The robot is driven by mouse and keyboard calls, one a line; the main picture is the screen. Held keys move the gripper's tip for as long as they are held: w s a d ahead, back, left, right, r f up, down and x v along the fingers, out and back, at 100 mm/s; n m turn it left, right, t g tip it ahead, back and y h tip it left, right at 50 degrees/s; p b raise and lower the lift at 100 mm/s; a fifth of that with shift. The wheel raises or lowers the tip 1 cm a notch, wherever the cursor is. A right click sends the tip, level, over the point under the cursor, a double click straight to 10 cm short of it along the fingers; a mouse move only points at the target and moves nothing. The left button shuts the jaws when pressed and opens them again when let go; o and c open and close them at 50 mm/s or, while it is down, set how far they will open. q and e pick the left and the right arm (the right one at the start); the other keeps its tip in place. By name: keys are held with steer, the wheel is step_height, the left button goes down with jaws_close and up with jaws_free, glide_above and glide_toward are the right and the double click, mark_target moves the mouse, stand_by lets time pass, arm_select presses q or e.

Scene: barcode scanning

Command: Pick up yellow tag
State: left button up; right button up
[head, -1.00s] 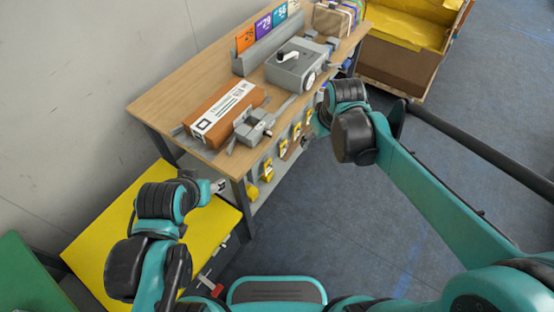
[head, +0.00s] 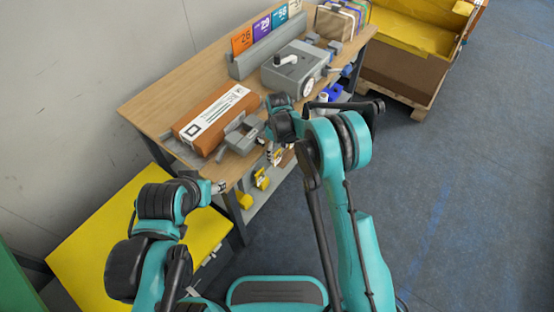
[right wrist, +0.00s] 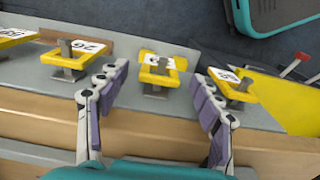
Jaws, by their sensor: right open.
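Several yellow tags with white number labels hang in a row on hooks along the workbench's front, below its top. In the right wrist view, one yellow tag (right wrist: 176,78) shows between the fingers of my right gripper (right wrist: 158,76), which is open and empty. More tags show to the left (right wrist: 82,54) and right (right wrist: 240,88), outside the fingers. In the head view, a yellow tag (head: 262,180) hangs just below and left of my right gripper (head: 271,152). My left gripper (head: 218,187) is near the bench's front left corner, and its jaws are too small to read.
On the wooden bench (head: 150,108) lie a brown package with a white label (head: 215,110) and a grey device (head: 295,68). Coloured number cards (head: 262,27) stand behind. A yellow surface (head: 95,245) is at left; open floor is at right.

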mark_target(277, 154)
step_height(277, 154, down, 5)
steer(key=b, duration=0.2)
steer(key=shift+w+a+f+b, duration=0.1)
steer(key=shift+f+b, duration=0.1)
steer(key=shift+b, duration=0.1)
steer(key=c, duration=1)
steer(key=shift+r, duration=0.15)
